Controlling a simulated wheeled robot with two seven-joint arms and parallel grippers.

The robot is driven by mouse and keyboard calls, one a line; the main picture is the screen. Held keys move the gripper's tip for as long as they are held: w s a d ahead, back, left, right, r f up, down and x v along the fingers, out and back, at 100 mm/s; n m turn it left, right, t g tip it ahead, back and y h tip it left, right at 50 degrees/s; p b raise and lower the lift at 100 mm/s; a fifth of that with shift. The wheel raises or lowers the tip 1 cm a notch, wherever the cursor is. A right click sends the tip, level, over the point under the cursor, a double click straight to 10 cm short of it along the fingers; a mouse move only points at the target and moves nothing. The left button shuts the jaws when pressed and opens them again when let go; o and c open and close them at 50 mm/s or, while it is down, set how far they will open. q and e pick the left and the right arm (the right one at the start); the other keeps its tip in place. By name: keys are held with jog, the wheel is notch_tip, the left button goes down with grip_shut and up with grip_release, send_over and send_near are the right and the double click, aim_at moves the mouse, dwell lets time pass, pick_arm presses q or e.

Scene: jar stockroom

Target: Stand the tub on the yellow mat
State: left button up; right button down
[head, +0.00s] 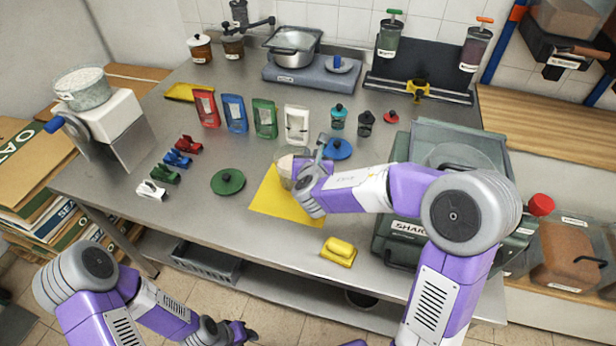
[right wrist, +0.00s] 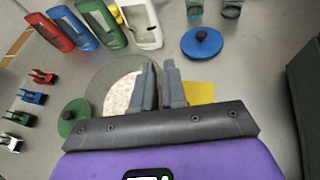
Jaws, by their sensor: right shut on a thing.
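The tub (head: 285,168) is clear and round with pale, whitish contents. It is upright over the far edge of the yellow mat (head: 282,205); I cannot tell whether its base touches the mat. My right gripper (head: 299,168) is shut on the tub's near right wall and hides part of it. In the right wrist view, the fingers (right wrist: 160,82) overlap the right side of the tub (right wrist: 112,84), and a corner of the mat (right wrist: 201,92) shows at their right. My left gripper (head: 235,331) is low at the bottom edge, away from the table, its jaws unclear.
A green lid (head: 228,181) lies left of the mat and a blue lid (head: 337,149) beyond it. A yellow block (head: 339,251) lies near the front edge. Several coloured pouches (head: 265,118) stand behind. A large dark green bin (head: 398,228) stands at the right. Small clips (head: 165,174) lie left.

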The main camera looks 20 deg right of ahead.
notch_tip(320, 180, down, 5)
jog(key=shift+f+b, duration=0.1)
jog(key=shift+b, duration=0.95)
jog(key=c, duration=1.1)
grip_release()
jog(key=shift+c, duration=0.2)
jog(key=p+v, duration=0.2)
jog(key=v, duration=1)
